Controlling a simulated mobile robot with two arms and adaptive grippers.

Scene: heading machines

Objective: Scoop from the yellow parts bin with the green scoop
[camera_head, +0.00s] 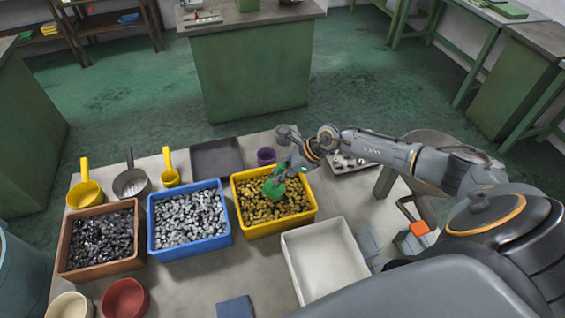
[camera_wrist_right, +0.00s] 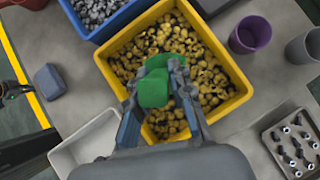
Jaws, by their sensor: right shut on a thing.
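The yellow parts bin (camera_head: 247,232) stands on the table, filled with brass-coloured parts; in the wrist view its rim (camera_wrist_right: 232,108) surrounds the scoop. My right gripper (camera_head: 287,170) is over the bin, shut on the green scoop (camera_head: 273,189). In the wrist view the scoop (camera_wrist_right: 153,88) sits between the fingers, over or touching the parts; I cannot tell how deep it is. The inside of its bowl is mostly hidden. My left gripper is not seen in the head view.
A blue bin (camera_head: 151,232) of grey parts and a brown bin (camera_head: 62,246) of dark parts stand left. An empty white tray (camera_head: 325,260) is in front of the yellow bin. A purple cup (camera_head: 266,156) and a dark tray (camera_head: 216,158) stand behind.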

